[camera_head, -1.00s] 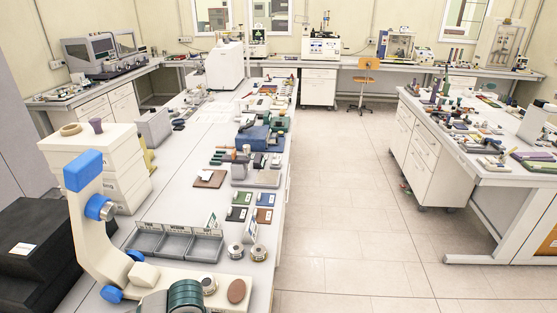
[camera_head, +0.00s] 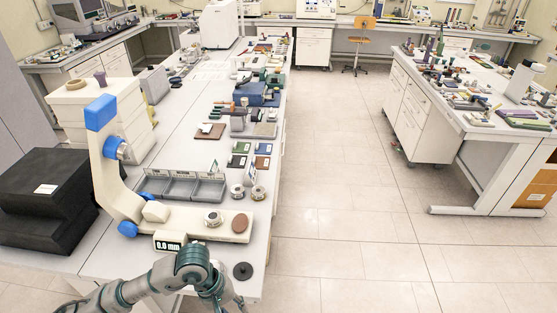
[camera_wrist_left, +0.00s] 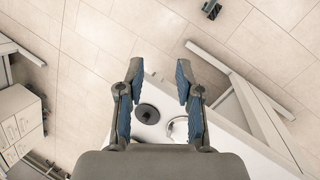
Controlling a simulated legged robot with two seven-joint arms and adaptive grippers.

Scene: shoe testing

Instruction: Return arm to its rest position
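My left arm comes in from the bottom left of the head view. It bends in front of the cream thickness gauge, and its left gripper (camera_head: 226,303) hangs at the bottom edge, partly cut off, near the bench's front end. In the left wrist view, the left gripper's two fingers (camera_wrist_left: 158,78) are spread apart with nothing between their tips. A black round disc (camera_head: 243,271) lies on the bench corner to the right of the arm; it also shows between the finger bases in the left wrist view (camera_wrist_left: 147,113). My right gripper is not in view.
The cream gauge (camera_head: 108,185) with blue parts has a display (camera_head: 168,245) reading 0.0 mm. A brown oval piece (camera_head: 240,223) lies on its base. A grey divided tray (camera_head: 181,202) stands behind. A black box (camera_head: 45,230) is at left. Open floor (camera_head: 345,215) lies right.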

